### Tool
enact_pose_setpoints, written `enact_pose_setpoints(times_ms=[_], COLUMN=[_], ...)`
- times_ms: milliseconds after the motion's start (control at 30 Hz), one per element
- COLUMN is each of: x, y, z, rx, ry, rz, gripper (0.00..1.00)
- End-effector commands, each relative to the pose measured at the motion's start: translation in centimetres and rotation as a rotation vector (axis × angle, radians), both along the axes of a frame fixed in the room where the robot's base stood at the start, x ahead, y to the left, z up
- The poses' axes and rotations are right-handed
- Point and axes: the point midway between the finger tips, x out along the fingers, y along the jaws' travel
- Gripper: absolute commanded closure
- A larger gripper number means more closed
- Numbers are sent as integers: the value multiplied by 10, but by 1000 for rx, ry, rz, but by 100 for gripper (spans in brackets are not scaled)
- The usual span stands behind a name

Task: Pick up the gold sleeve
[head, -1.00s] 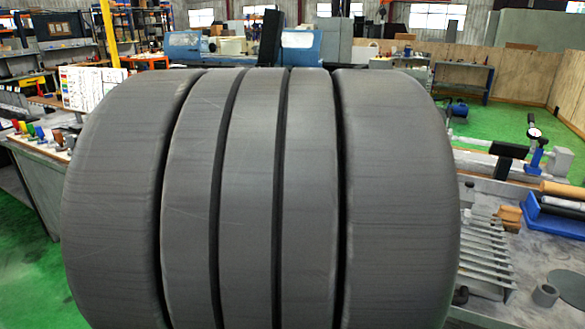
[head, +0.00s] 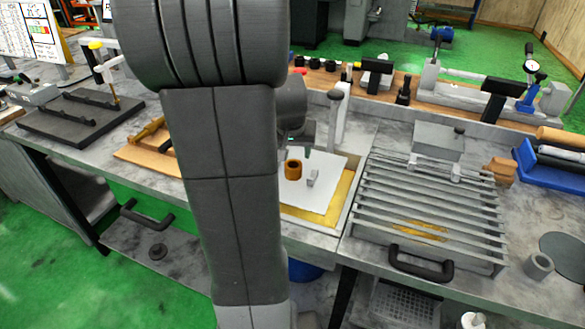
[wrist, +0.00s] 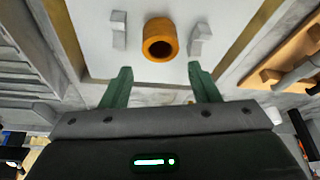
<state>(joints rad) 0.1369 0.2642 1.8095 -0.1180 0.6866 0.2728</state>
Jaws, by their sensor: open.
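The gold sleeve (head: 293,170) is a short hollow orange-gold ring on a white plate (head: 325,168) on the bench. In the wrist view the sleeve (wrist: 160,39) stands between two small grey blocks, a left one (wrist: 119,30) and a right one (wrist: 200,35). My gripper (wrist: 160,69) is open and empty, its two green fingers spread wide. The sleeve lies beyond the fingertips, roughly centred between them, with a visible gap. In the head view my arm hides part of the plate, and the gripper shows only partly behind it.
The plate lies on a yellow-brown board (head: 337,206). A slatted grey rack (head: 425,205) with a black handle stands to its right. A wooden board (head: 142,152) with a tool lies to its left. A row of fixtures (head: 375,75) lines the back.

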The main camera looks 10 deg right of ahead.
Motion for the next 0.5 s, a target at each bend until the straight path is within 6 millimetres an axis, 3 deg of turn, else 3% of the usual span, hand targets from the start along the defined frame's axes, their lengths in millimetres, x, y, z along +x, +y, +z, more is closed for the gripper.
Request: enact_pose_setpoints(times_ms=[367,500], x=[9,11], y=[-3,-3], z=[-28,-48], rx=[1,1], ry=[2,5], rz=[0,0], gripper=[45,45])
